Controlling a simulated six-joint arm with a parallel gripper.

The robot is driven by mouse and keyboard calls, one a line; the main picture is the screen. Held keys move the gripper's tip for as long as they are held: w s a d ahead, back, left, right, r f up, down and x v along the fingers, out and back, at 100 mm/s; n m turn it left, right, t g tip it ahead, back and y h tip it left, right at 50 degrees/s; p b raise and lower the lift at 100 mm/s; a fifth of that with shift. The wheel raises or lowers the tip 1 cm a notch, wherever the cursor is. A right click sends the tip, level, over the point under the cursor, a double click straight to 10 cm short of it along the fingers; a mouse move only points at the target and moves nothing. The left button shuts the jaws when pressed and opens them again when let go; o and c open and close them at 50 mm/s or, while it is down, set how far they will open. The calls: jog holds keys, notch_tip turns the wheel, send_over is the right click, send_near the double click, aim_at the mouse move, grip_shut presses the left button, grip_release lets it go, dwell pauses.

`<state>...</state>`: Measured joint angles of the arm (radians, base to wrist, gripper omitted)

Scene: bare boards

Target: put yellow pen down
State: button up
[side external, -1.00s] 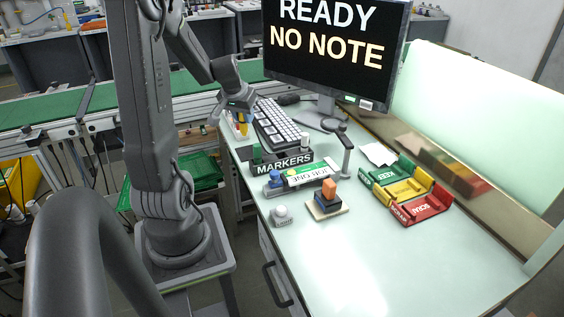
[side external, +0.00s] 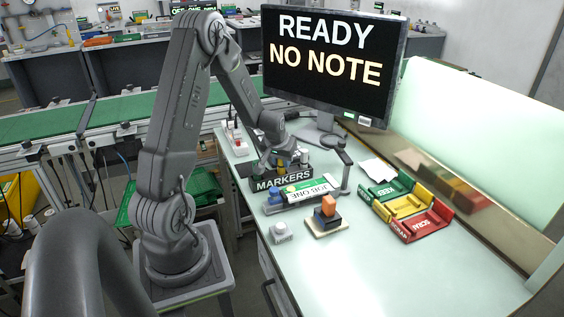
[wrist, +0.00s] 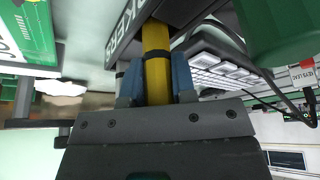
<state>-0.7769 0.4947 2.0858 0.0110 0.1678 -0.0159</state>
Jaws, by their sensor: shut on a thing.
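The yellow pen (wrist: 156,62), with a dark band around it, is between the blue-padded fingers of my gripper (wrist: 157,80) in the wrist view. My gripper is shut on it. In the side view my gripper (side external: 285,156) is at the back of the MARKERS box (side external: 284,181), and the arm partly hides the box's contents. I cannot tell whether the pen is inside the box or just above it.
A keyboard (wrist: 215,58) lies close beside the box. The JOB ONE stand (side external: 308,190) is just in front of it.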

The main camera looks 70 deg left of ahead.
jog(key=shift+f, duration=0.35)
jog(key=shift+f, duration=0.1)
jog(key=o, duration=0.9)
